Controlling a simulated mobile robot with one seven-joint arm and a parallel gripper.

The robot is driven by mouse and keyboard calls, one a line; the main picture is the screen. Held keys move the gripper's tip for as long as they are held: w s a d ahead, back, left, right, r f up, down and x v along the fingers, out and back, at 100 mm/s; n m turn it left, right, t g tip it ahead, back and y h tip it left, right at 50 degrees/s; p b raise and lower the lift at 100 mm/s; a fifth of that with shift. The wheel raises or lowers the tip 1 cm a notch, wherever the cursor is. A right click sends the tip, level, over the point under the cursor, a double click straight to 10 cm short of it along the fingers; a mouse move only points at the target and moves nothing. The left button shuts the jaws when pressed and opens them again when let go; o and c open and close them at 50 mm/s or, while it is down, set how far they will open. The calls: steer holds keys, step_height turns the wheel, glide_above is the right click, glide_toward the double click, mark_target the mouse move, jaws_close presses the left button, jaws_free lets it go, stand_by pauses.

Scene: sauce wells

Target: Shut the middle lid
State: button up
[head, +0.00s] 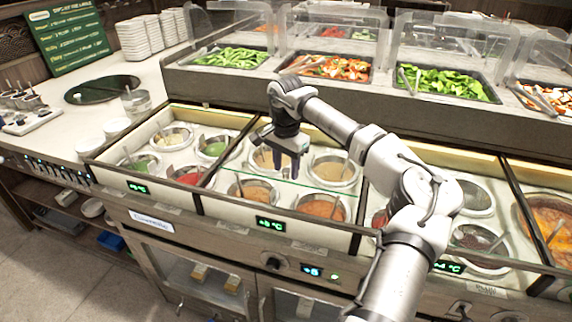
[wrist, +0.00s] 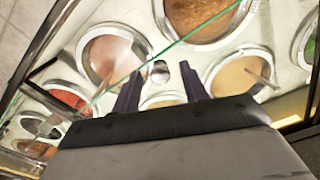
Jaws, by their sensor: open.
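The middle lid (head: 318,187) is a clear glass panel over the middle bay of sauce wells. Its thin green edge crosses the bay between the front and back wells, and it also shows as a diagonal line in the wrist view (wrist: 192,34). My gripper (head: 290,171) hangs over the middle bay, fingers pointing down. In the wrist view my gripper (wrist: 160,72) is open, its two dark fingers apart. A small round shiny knob (wrist: 158,72) appears between the fingertips; I cannot tell whether they touch it. The glass is hard to see beyond its edge.
Sauce wells fill the left bay (head: 140,187) and the right bay (head: 476,242). Raised dividers separate the bays. Behind stands a raised salad counter with clear guards (head: 345,25). Ladle handles stick out of several wells. White plates (head: 137,40) are stacked at the back left.

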steer(key=shift+f, duration=0.25)
jaws_close()
steer(key=shift+s, duration=0.15)
